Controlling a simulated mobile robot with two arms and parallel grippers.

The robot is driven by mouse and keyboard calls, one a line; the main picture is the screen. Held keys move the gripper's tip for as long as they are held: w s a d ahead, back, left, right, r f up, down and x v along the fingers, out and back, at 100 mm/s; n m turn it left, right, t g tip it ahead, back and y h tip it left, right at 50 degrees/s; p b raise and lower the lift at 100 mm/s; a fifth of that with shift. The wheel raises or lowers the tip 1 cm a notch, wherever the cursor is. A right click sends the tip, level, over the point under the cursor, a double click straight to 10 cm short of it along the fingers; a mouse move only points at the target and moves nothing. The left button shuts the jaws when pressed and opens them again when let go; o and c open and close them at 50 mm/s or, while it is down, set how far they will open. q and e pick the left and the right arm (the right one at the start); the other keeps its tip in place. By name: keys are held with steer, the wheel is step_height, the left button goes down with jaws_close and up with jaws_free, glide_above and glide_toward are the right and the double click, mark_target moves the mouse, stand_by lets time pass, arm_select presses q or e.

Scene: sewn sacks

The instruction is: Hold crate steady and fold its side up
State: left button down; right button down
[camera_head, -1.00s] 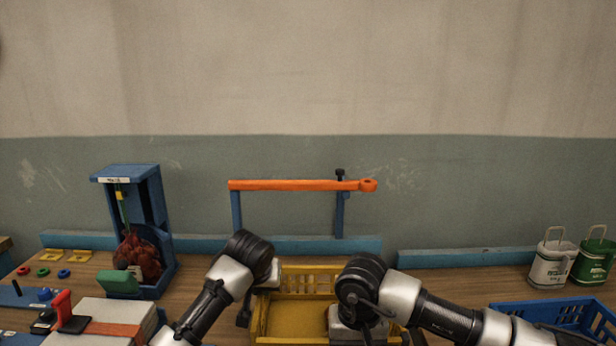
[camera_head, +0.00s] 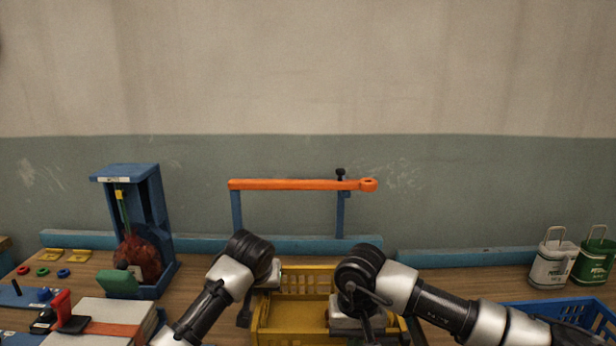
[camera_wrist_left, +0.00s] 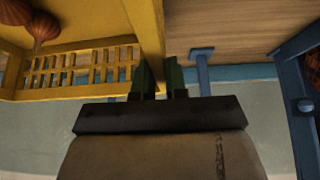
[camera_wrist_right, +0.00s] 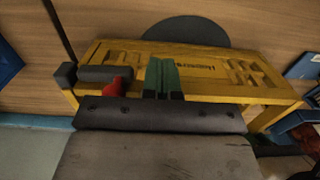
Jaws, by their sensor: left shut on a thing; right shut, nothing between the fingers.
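The yellow crate (camera_head: 290,318) stands on the bench with its slotted back wall (camera_head: 310,282) upright. My left gripper is shut on a yellow wall of the crate; its green fingertips (camera_wrist_left: 158,78) straddle the wall in the left wrist view. In the head view my left wrist covers the crate's left edge and hides these fingers. My right gripper (camera_wrist_right: 162,78) is shut and empty, its green fingers together over a yellow slotted side panel (camera_wrist_right: 210,68) with dark lettering. I cannot tell whether they touch it. A red part (camera_wrist_right: 115,86) sits beside the fingers.
A blue stand with a dark red sack (camera_head: 138,258) is at left, near a white block with an orange strap (camera_head: 112,327). An orange bar (camera_head: 300,185) spans blue posts behind the crate. A blue crate (camera_head: 560,312) and white and green containers (camera_head: 553,262) are at right.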

steer(key=shift+s+d+f, duration=0.25)
steer(key=shift+f, duration=0.35)
step_height(320, 180, up, 10)
steer(key=s, duration=0.1)
steer(key=shift+s+r, duration=0.15)
stand_by(0.4)
step_height(320, 180, down, 9)
steer(key=t, duration=0.3)
steer(key=shift+a+f+t, duration=0.2)
steer(key=shift+t, duration=0.2)
stand_by(0.6)
steer(key=shift+w, duration=0.25)
